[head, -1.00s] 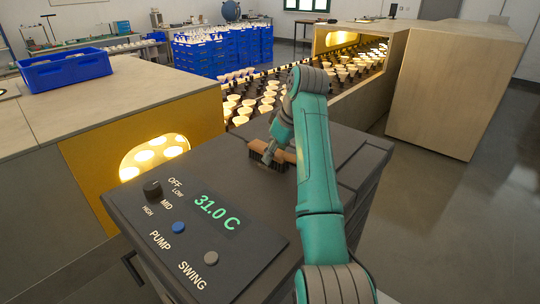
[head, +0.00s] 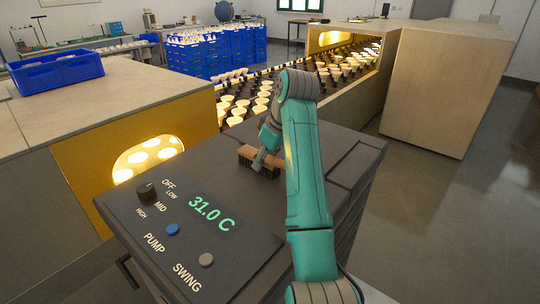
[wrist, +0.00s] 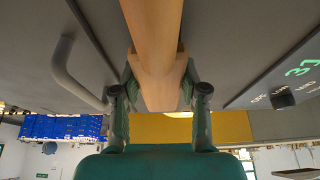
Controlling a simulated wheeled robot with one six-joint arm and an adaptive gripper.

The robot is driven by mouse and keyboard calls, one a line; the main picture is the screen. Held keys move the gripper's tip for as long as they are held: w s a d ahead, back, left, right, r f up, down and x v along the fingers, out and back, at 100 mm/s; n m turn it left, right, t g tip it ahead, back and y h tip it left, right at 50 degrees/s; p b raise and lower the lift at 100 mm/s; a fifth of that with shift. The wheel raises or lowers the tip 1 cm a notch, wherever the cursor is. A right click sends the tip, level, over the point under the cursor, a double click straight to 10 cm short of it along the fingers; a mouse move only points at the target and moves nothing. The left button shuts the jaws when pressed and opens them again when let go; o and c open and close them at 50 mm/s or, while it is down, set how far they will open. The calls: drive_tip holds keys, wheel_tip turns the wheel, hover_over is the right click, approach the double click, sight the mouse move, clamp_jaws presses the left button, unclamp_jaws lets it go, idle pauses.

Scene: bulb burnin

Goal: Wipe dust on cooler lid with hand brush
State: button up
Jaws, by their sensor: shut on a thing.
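The hand brush (head: 247,152) has a tan wooden back and dark bristles. My gripper (head: 262,158) is shut on it over the cooler lid (head: 225,180), a dark grey top with a control panel. In the head view the bristles appear to be at the lid surface; exact contact is hard to tell. In the wrist view the brush's wooden body (wrist: 160,75) runs between both fingers of my gripper (wrist: 160,92). Dust on the lid cannot be made out. My arm hides part of the lid's right side.
The panel has a knob (head: 147,190), a blue PUMP button (head: 173,229), a grey SWING button (head: 206,260) and a 31.0 C display (head: 211,213). Behind the cooler runs a conveyor of bulbs (head: 250,105). A blue crate (head: 57,72) sits on the left bench. Open floor lies right.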

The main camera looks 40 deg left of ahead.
drive_tip(key=shift+s+r, duration=0.1)
drive_tip(key=shift+s, duration=0.15)
drive_tip(key=shift+w+d, duration=0.1)
drive_tip(key=shift+w, duration=1.9)
drive_tip(key=shift+r, duration=2.95)
drive_tip(key=shift+r, duration=0.1)
wheel_tip(320, 180, up, 3)
drive_tip(key=shift+f, duration=0.1)
